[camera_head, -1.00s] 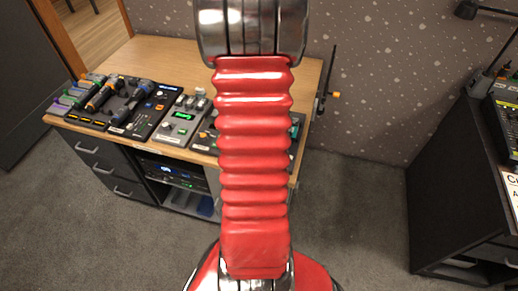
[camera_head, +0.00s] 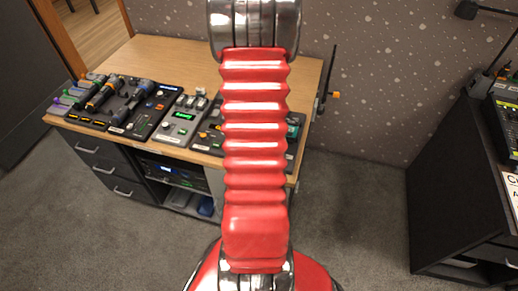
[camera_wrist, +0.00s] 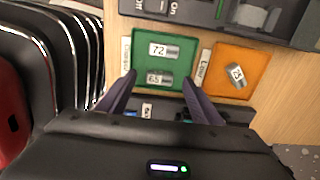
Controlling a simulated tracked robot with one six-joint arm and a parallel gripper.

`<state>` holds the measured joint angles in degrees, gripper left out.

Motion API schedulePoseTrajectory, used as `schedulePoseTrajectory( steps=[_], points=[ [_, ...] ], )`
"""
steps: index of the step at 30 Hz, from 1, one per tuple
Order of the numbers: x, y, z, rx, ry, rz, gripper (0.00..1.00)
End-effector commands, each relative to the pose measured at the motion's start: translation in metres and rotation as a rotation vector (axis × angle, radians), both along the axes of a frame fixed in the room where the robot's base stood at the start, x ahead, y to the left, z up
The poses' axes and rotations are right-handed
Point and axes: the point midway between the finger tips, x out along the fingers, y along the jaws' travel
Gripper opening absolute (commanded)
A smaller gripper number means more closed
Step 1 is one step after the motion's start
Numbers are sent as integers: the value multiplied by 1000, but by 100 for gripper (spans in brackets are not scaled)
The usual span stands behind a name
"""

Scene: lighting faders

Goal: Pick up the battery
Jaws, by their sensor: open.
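In the wrist view, a green tray (camera_wrist: 183,52) holds two small grey blocks with white number labels that look like batteries: an upper battery (camera_wrist: 164,50) reading about 72 and a lower battery (camera_wrist: 159,78) reading about 65. An orange tray (camera_wrist: 258,60) to the right holds one tilted battery (camera_wrist: 236,74). My gripper (camera_wrist: 159,77) is open and empty, its two dark fingers reaching over the green tray's near part. In the picture, the lower battery appears between the fingertips; the height gap cannot be told. The head view hides my gripper behind my arm.
A wooden desk (camera_head: 165,55) carries a row of dark control panels and fader units (camera_head: 150,112) along its front edge. A dark console (camera_wrist: 240,15) borders the trays at the top. A black cabinet (camera_head: 455,190) stands at the right. Grey floor lies between.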

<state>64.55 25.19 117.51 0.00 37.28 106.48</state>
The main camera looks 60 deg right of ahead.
Motion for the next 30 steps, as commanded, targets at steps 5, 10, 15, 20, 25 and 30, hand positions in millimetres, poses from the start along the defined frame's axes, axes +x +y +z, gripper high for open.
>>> schedulePoseTrajectory(
  steps=[5,10,15,20,25,30],
  points=[
    [-1,0,-21,3,1,0,59],
    [-1,0,-24,0,0,0,59],
    [-1,0,-24,0,0,0,59],
    [-1,0,-24,0,0,0,59],
    [-1,0,-24,0,0,0,56],
    [-1,0,-24,0,0,0,44]
  ],
)
